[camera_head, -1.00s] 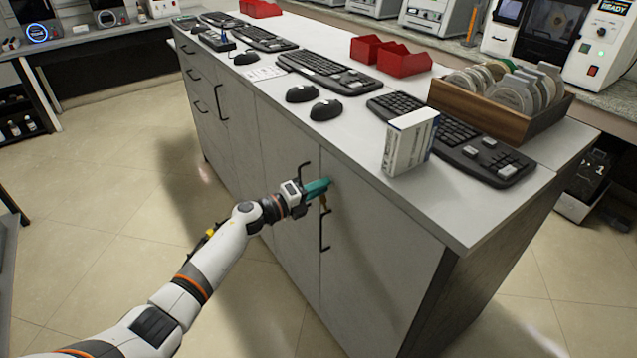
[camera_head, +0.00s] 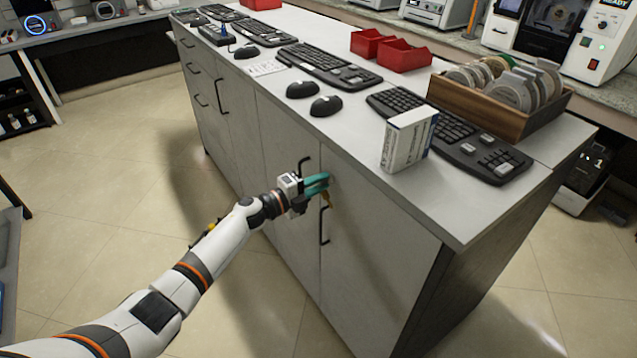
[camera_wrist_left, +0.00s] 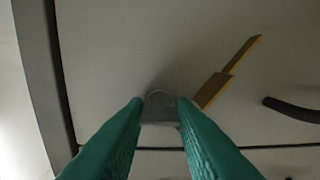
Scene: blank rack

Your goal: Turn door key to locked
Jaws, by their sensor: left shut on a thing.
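My left gripper (camera_head: 328,180) is at the upper part of the light grey cabinet door (camera_head: 375,245), beside the black handle. In the left wrist view its two teal fingers (camera_wrist_left: 160,106) are on either side of a small grey piece, which looks like the door key (camera_wrist_left: 159,112), and are shut on it. A brass-coloured piece (camera_wrist_left: 225,80) extends up and right from beside the right fingertip; it also shows just below the fingers in the head view (camera_head: 326,200). The keyhole is hidden, so I cannot tell the lock state. My right gripper is not in view.
Black handles (camera_head: 324,226) stick out from the doors close to the gripper. The countertop holds a white box (camera_head: 409,140), keyboards (camera_head: 330,68), mice (camera_head: 326,106), red bins (camera_head: 404,56) and a wooden rack (camera_head: 490,109). The floor left of the cabinet is clear.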

